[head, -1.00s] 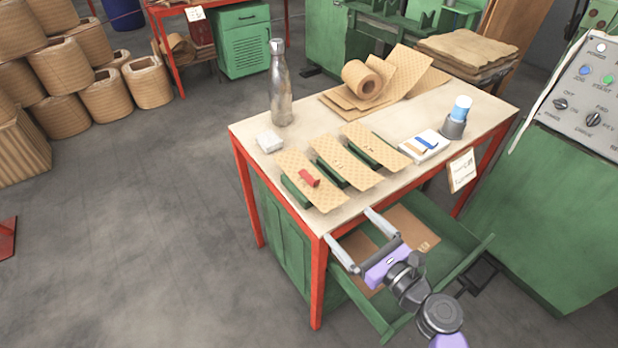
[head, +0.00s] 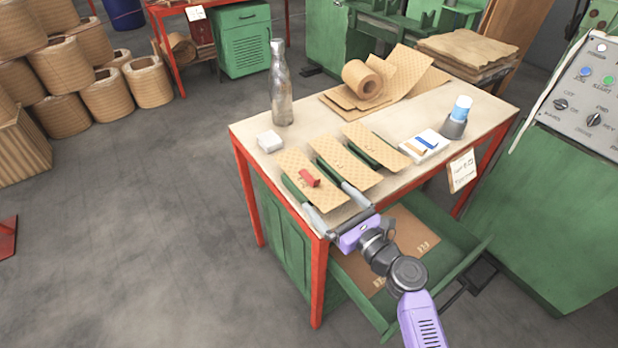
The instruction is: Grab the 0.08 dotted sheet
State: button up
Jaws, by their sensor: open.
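Three tan dotted sheets lie side by side on green holders on the table: a left one with a red block on it (head: 300,166), a middle one (head: 347,166) and a right one (head: 375,145). Small marks on them are too small to read, so I cannot tell which is 0.08. The red block (head: 309,178) sits on the left sheet. My gripper (head: 324,196) is open at the table's front edge. Its two fingers lie on either side of the left sheet's near end. I cannot tell whether they touch it.
The red-framed table (head: 250,138) also holds a metal bottle (head: 281,88), a white block (head: 270,141), a paper roll (head: 362,80), a notepad (head: 424,145) and a blue-and-white cup (head: 461,108). Below my gripper, an open green drawer (head: 463,258) holds brown sheets (head: 405,240).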

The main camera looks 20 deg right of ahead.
jog(key=shift+c, duration=0.2)
jog(key=c, duration=1.4)
jog(key=shift+o, duration=0.2)
